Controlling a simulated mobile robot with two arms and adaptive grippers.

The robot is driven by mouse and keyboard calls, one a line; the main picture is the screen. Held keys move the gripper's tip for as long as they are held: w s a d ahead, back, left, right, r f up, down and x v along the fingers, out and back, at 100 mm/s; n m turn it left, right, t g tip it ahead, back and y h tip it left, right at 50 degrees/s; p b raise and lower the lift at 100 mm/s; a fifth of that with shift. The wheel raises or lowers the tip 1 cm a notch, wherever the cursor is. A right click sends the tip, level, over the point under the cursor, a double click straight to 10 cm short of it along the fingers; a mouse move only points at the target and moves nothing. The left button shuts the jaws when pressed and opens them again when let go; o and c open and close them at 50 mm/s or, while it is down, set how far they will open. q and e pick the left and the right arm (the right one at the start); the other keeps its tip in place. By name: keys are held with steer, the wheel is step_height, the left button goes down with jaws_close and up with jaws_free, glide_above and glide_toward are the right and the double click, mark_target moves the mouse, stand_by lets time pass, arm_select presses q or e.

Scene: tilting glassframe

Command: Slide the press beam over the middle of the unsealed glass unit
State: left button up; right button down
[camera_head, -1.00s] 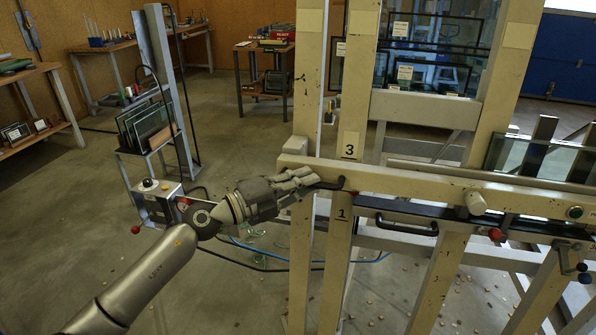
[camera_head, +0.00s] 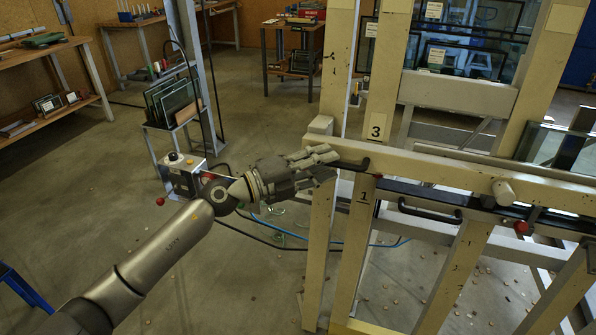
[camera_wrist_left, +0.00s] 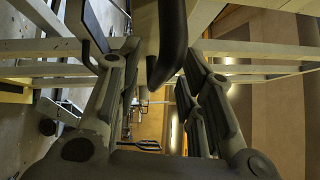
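My left gripper (camera_head: 330,162) is at the left end of the cream horizontal rail (camera_head: 450,170), beside a black handle (camera_head: 352,164). In the left wrist view the fingers (camera_wrist_left: 162,62) are apart, with the black handle (camera_wrist_left: 168,45) between them and no clear contact. I cannot tell for sure which member is the press beam; a cream upright marked 3 (camera_head: 385,85) stands behind the rail, and a post marked 1 (camera_head: 357,225) is below. A glass pane (camera_head: 540,143) shows at the right; I cannot tell whether it is the unsealed unit. My right gripper is out of view.
A second black handle (camera_head: 430,213) and a red knob (camera_head: 520,227) sit along the lower rail. A control box (camera_head: 184,178) and a rack of panes (camera_head: 172,103) stand left of the frame. Workbenches line the back left. Floor at lower left is open.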

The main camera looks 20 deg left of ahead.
arm_select(q)
steer(key=v, duration=1)
steer(key=shift+s+a, duration=0.25)
